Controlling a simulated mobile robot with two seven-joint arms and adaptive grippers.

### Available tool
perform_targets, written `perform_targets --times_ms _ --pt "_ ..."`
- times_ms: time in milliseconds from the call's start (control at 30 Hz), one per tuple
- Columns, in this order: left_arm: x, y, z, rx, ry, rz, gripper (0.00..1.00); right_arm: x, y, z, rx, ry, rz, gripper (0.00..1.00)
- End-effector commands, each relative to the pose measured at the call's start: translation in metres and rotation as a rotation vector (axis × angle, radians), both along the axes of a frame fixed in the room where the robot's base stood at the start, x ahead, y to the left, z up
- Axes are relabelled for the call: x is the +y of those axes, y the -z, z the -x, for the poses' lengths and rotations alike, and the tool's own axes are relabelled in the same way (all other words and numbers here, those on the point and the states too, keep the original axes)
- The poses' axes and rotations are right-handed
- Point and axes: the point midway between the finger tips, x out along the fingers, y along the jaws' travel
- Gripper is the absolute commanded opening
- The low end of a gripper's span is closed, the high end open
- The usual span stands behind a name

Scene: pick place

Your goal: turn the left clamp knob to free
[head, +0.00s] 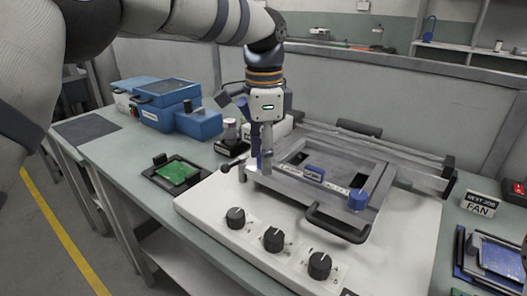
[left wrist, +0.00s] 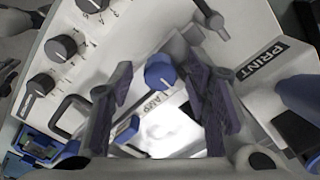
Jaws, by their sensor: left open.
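In the head view my left gripper (head: 264,165) points down over the left end of the printer frame's front bar. It hides the left clamp knob there. In the left wrist view the left clamp knob (left wrist: 160,72) is a round blue knob that shows between the two open fingers (left wrist: 163,105), with a gap on each side. I cannot tell how far the fingertips are above it. The other blue clamp knob (head: 357,200) stands at the right end of the bar. My right gripper is not in view.
The white printer base (head: 205,205) carries several black dials (head: 273,239) along its front and a black handle (head: 337,226). A green circuit board (head: 177,172) lies at left on the bench. Blue boxes (head: 165,105) stand behind it. A FAN sign (head: 478,206) stands at right.

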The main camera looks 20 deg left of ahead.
Motion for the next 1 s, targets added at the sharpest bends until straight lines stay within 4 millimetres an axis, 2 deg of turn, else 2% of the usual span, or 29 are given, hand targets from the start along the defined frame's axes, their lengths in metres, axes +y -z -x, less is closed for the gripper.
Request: perform_targets --times_ms 133,333,667,1000 --pt "0.0002 0.0004 -0.0001 0.001 0.000 0.000 0.44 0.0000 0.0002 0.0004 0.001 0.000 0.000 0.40" --pt "0.0002 0.0002 -0.0001 0.001 0.000 0.000 0.00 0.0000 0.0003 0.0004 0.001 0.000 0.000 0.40" --pt "0.0003 -0.0006 -0.0002 0.000 -0.029 -0.001 0.00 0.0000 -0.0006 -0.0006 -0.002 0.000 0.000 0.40" --pt "0.0005 -0.0018 0.0003 -0.001 -0.249 -0.002 0.00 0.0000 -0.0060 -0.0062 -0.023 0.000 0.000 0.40"
